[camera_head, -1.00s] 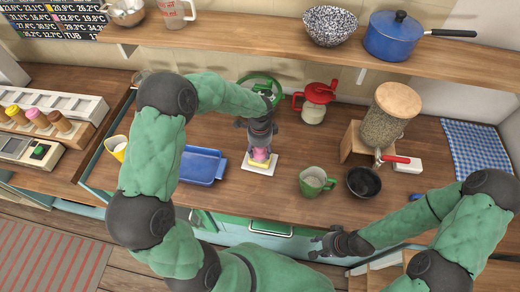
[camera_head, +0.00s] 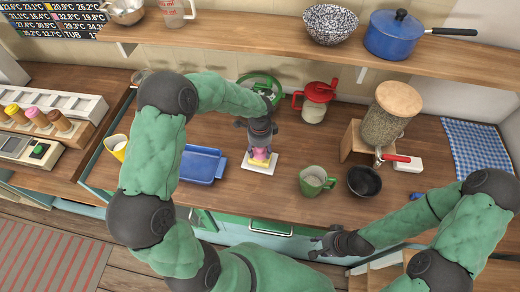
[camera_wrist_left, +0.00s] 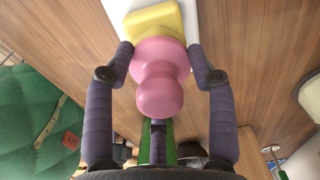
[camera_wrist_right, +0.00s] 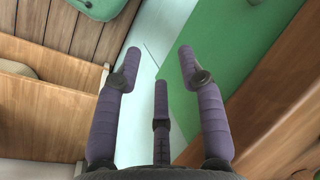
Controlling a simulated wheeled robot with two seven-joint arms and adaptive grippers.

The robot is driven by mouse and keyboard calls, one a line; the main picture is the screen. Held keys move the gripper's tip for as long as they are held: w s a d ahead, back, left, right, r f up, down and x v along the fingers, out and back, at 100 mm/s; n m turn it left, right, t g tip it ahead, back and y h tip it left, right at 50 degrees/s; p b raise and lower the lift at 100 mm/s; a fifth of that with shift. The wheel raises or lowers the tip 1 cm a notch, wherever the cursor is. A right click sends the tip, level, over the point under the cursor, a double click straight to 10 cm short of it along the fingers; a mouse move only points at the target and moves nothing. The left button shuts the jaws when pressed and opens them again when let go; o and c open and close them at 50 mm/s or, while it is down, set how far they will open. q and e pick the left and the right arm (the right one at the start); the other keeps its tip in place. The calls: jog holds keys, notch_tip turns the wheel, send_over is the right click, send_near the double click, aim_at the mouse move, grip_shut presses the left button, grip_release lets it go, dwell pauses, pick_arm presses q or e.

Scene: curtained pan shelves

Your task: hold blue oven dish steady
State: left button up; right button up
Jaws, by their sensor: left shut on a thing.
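The blue oven dish (camera_head: 204,165) lies on the counter, partly hidden behind my left arm in the head view. My left gripper (camera_head: 261,148) is to the right of the dish, apart from it. It is shut on a pink knobbed handle (camera_wrist_left: 161,78) with a yellow block (camera_wrist_left: 155,19) at its end, over a white square (camera_head: 259,169) on the counter. My right gripper (camera_head: 326,244) is in front of the counter, far from the dish. The right wrist view shows its fingers (camera_wrist_right: 157,70) apart with nothing between them.
A green mug (camera_head: 314,181), a black bowl (camera_head: 364,181) and a dispenser with a wooden lid (camera_head: 388,114) stand to the right. A red-lidded jar (camera_head: 315,101) stands behind. A shelf (camera_head: 270,31) with pans hangs above.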

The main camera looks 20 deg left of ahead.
dwell(0.6)
pick_arm(q)
jog(key=shift+r+p, duration=2.55)
jog(key=shift+r, duration=0.95)
jog(key=shift+f, duration=0.1)
